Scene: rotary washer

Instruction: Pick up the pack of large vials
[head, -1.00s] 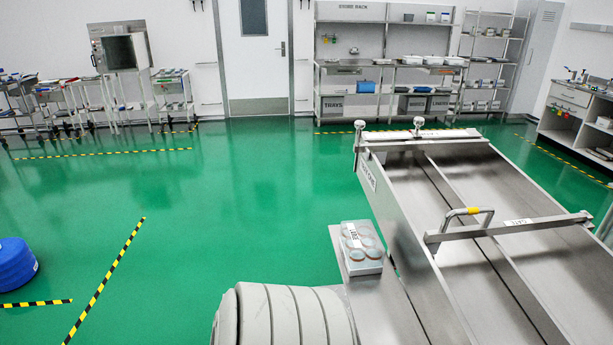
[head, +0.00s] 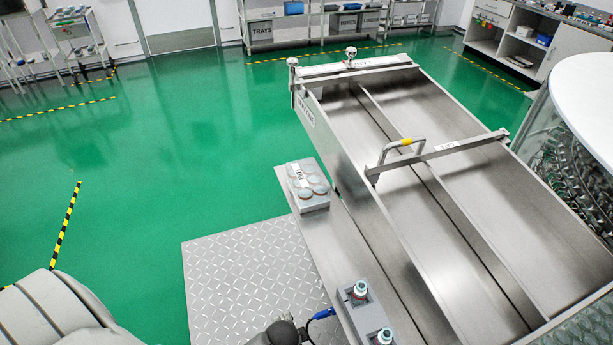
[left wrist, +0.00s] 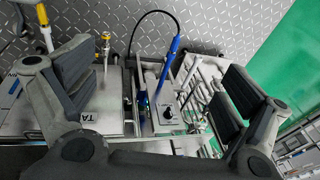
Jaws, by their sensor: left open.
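The pack of large vials (head: 309,190) is a clear-grey block with several round, brownish-rimmed vials and a white label on top. It sits upright on the narrow metal ledge (head: 345,240) along the left side of the steel trough unit, near the ledge's far end. My left gripper (left wrist: 158,84) is open in the left wrist view, its dark padded fingers wide apart with nothing held between them. The pack does not show in that view. In the head view I cannot make out my left gripper clearly; only a pale arm part of mine shows at lower left. My right gripper is not in view.
The steel trough unit (head: 400,200) with its raised handle (head: 402,146) stands right of the pack. A blue-handled tool with a cable (left wrist: 170,62) lies below my left gripper. Green floor is clear at left.

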